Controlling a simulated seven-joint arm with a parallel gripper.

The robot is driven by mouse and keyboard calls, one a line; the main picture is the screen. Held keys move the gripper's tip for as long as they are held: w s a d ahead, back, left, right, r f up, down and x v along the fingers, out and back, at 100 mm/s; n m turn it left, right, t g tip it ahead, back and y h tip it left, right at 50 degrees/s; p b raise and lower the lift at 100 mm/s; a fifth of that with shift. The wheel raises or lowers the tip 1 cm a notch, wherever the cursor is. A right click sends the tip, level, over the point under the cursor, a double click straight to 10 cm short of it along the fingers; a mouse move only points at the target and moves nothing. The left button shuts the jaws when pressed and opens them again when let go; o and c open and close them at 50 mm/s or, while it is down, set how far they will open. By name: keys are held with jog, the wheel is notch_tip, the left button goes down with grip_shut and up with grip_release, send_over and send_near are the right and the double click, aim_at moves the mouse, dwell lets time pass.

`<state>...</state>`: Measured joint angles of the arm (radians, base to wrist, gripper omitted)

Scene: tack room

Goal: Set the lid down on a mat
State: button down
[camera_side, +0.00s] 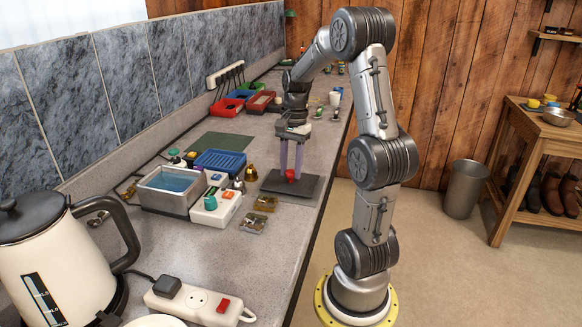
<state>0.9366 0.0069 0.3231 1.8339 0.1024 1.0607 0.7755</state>
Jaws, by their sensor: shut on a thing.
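My gripper (291,168) points straight down over the grey counter, its two purple fingers shut on a small red piece, which looks to be the lid (290,176). The fingertips hide part of it. A dark grey mat (306,187) lies flat below, near the counter's front edge. The lid is over this mat; I cannot tell whether it touches it.
A brass bell-shaped piece (251,174), a white box with buttons (215,209), a blue tray (219,161) and a water-filled basin (166,203) stand left of the dark mat. Small amber pieces (265,203) lie in front. A kettle (55,262) and power strip (197,300) are nearest.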

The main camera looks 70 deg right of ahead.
jog(key=shift+f, duration=0.15)
jog(key=c, duration=0.5)
grip_release()
jog(key=shift+c, duration=0.2)
